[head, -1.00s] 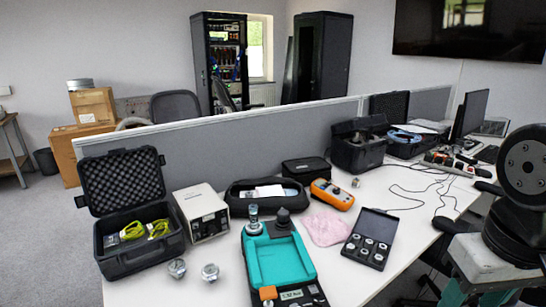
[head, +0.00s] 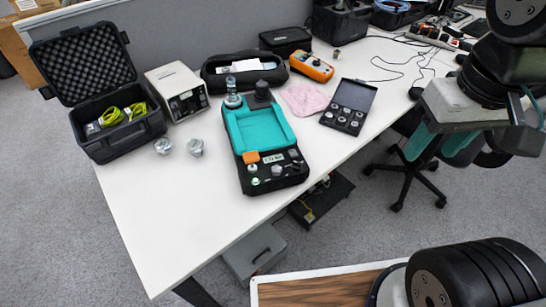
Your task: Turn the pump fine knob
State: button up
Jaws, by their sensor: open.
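The pump (head: 240,168) is a black unit with a teal tray top, lying on the white table. A clear-topped fitting (head: 232,92) and a black round cap (head: 262,92) stand at its far end. Its near end carries an orange part (head: 251,157) and several small knobs (head: 277,170); I cannot tell which is the fine knob. A small green light or button (head: 255,181) shows there too. My gripper (head: 440,148), with teal fingers, hangs at the right, beyond the table's edge. It is open, apart from the pump, and appears empty.
An office chair (head: 425,178) is at the right.

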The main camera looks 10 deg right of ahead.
jog(key=shift+a, duration=0.1)
jog(key=n+g, duration=0.1)
jog(key=n, duration=0.3)
send_over(276, 169)
notch_tip(276, 169, down, 20)
jog(key=shift+r, duration=0.2)
notch_tip(276, 169, down, 8)
jog(key=shift+r, duration=0.25)
